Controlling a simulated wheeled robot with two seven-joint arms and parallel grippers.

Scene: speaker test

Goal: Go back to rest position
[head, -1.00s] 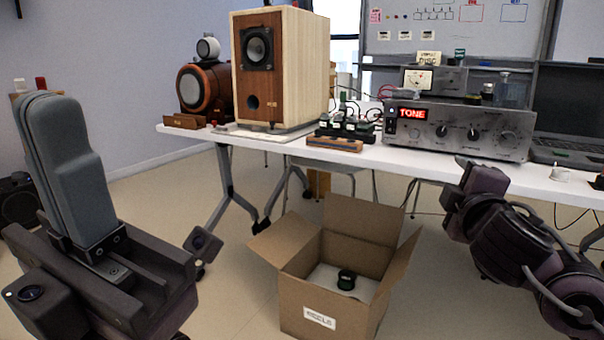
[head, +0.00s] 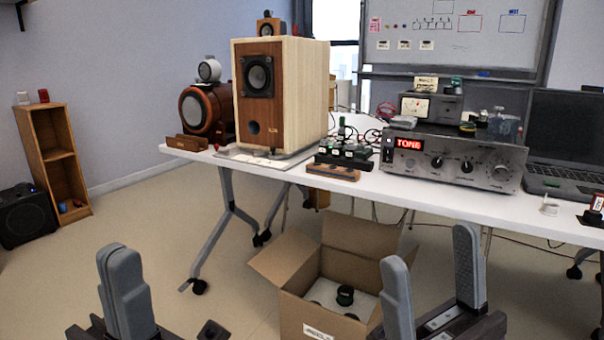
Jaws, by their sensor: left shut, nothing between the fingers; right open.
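My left gripper (head: 122,262) is at the lower left of the head view, its grey fingers together and pointing up. It is over the floor, left of the open cardboard box, and holds nothing. My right gripper (head: 432,272) is at the lower right, its two grey fingers standing apart with nothing between them. It is right of the box and in front of the table. The lower parts of both grippers are cut off by the bottom edge.
The white table (head: 440,205) bears a wooden speaker (head: 308,88), an amplifier (head: 452,158) reading TONE and a laptop (head: 568,135). The cardboard box (head: 308,305) on the floor holds a dark round part (head: 345,295). A wooden shelf (head: 40,150) stands at the left wall.

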